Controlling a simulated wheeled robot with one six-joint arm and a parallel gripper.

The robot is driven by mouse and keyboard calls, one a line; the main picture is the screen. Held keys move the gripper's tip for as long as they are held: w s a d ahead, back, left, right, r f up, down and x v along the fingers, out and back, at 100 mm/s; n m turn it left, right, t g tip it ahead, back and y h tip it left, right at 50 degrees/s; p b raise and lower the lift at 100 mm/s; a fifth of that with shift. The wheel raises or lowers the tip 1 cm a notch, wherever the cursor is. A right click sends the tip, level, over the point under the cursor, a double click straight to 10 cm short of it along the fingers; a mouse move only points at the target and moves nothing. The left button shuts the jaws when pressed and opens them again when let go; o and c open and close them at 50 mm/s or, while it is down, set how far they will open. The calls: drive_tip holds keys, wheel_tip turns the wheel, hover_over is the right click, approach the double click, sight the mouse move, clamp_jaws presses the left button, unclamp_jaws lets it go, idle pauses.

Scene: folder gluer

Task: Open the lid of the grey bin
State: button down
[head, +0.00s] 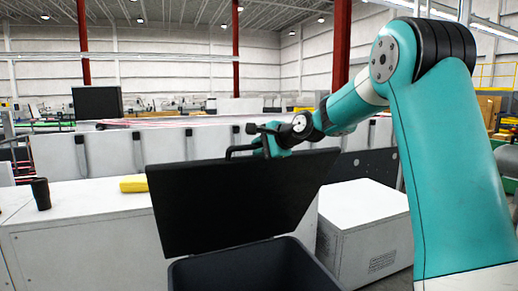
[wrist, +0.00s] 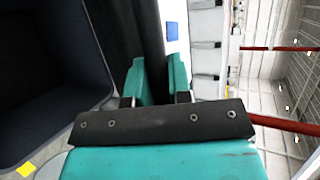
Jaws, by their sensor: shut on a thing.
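The grey bin (head: 262,268) stands at the bottom middle of the head view, dark, with part of it cut off by the frame. Its black lid (head: 235,205) is raised steeply above the opening, hinged side low. A dark bar handle (head: 238,149) shows at the lid's top edge. My gripper (head: 270,148) is at that edge, shut on the lid's handle. In the wrist view the teal fingers of my gripper (wrist: 156,80) close on a dark bar. The bin's open inside (wrist: 45,90) shows on the left there. The exact finger contact is partly hidden.
A white cabinet (head: 85,235) with a black cup (head: 41,193) and a yellow block (head: 134,184) stands left of the bin. A white box (head: 365,215) stands to the right. A long white machine (head: 80,155) runs behind the lid.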

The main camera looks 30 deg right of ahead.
drive_tip(key=shift+a, duration=0.15)
drive_tip(key=c, duration=1.1)
unclamp_jaws()
drive_tip(key=shift+o, duration=0.2)
drive_tip(key=shift+s, duration=0.1)
drive_tip(key=b+v, duration=0.6)
drive_tip(key=v, duration=1.1)
drive_tip(key=shift+s+b, duration=0.15)
drive_tip(key=shift+b, duration=0.15)
drive_tip(key=shift+r, duration=0.1)
